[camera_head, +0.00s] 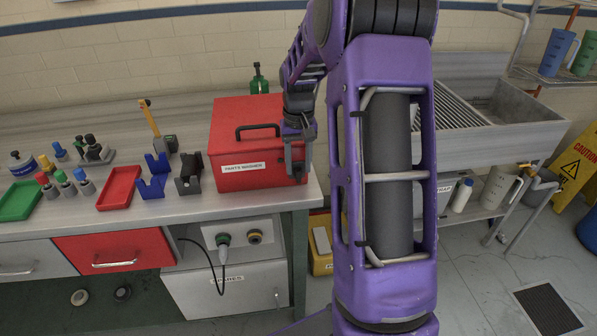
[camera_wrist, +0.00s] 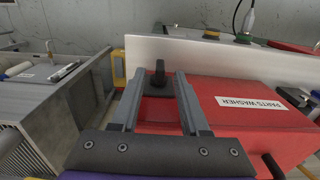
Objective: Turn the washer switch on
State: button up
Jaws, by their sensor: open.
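The red parts washer (camera_head: 240,170) stands on the bench with a black handle on its lid and a white label on its front. In the wrist view the washer (camera_wrist: 225,105) fills the middle and right. The washer switch (camera_wrist: 159,77), a small black toggle or knob on a dark plate, shows on its red surface. My gripper (camera_head: 299,172) is at the washer's right end. In the wrist view my gripper (camera_wrist: 157,88) is open and empty, with the switch appearing between its fingertips; contact is not clear.
A sink (camera_head: 510,105) is to the right. The bench front has a red drawer (camera_head: 115,250) and a plugged cable.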

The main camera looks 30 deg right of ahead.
jog(key=shift+f, duration=1.15)
grip_shut()
